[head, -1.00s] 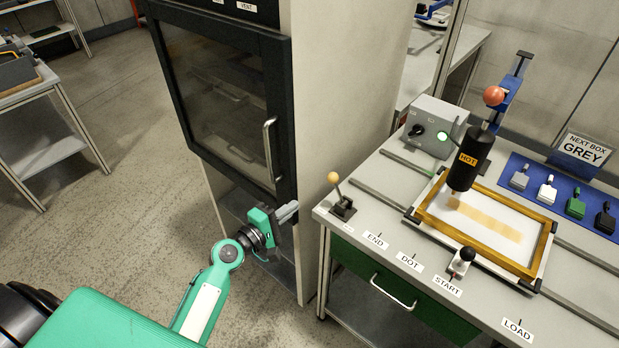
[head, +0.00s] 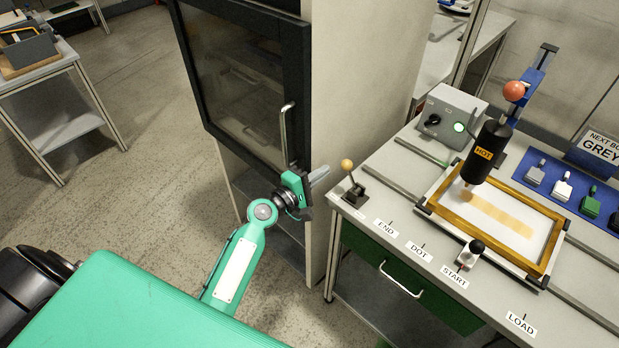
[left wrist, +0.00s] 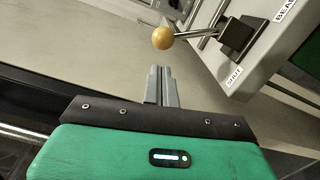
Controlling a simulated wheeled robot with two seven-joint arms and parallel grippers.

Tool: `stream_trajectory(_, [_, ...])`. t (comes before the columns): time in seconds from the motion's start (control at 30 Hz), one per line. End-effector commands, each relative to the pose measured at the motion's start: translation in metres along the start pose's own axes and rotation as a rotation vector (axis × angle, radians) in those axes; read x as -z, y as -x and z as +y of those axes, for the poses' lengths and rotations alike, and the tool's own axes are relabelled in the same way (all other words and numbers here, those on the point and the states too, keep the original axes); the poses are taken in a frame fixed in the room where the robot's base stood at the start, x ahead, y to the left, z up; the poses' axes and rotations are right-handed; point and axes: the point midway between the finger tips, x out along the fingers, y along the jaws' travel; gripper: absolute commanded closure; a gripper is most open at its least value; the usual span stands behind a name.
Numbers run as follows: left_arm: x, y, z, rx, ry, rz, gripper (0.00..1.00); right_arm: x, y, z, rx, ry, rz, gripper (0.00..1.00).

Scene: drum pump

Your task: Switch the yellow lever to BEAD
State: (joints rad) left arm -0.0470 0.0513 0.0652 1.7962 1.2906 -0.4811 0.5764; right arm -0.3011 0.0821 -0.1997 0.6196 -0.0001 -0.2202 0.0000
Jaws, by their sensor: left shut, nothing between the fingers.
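The lever (head: 350,180) has a yellow ball knob on a metal rod and a dark base at the table's left front corner. In the left wrist view the lever's yellow knob (left wrist: 162,38) is just beyond my fingertips, and its rod runs right to the dark base. A partly cut-off label beginning BEA (left wrist: 286,10) and another small label (left wrist: 233,77) flank the base. My left gripper (head: 319,174) is shut and empty, left of the knob and apart from it; its closed fingers (left wrist: 161,72) point toward the knob. My right gripper is out of view.
A tall cabinet (head: 350,80) with a glass door stands close behind my left gripper.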

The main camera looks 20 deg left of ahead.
Motion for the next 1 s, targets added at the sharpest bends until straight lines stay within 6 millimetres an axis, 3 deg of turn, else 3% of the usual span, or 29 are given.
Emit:
stream_trajectory(0.1, [0.0, -0.018, 0.002, 0.0, 0.0, 0.0, 1.0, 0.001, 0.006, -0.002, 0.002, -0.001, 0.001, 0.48])
stream_trajectory(0.3, [-0.001, -0.032, 0.0, 0.001, 0.001, -0.001, 1.0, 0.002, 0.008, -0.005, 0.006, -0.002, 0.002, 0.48])
stream_trajectory(1.0, [-0.004, -0.034, 0.003, 0.003, -0.053, 0.0, 1.0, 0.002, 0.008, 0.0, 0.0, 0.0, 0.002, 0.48])
